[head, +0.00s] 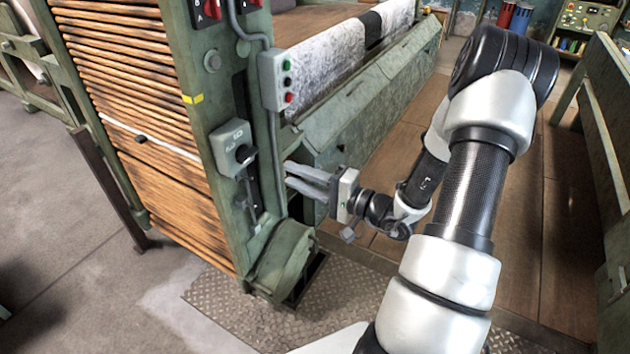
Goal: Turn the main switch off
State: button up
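A grey-green switch box (229,140) with pale markings is mounted on the green machine post. A dark round knob or lever end (245,154) sits at its lower right. I take this box for the main switch, but its markings are too small to read, so I cannot tell its position. My gripper (289,175) is to the right of the box, beside the post's right edge. It points left, with two grey fingers apart and nothing visible between them. It appears clear of the switch, though the depth gap is hard to judge.
A grey push-button box (276,80) with green and red buttons hangs above my gripper. Red switches (207,12) are at the top of the post (188,60). Stacked wooden slats (135,90) fill the left. A checkered metal plate (235,310) lies below; wooden floor (400,130) is right.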

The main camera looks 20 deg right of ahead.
jog(key=v, duration=0.5)
dwell(0.3)
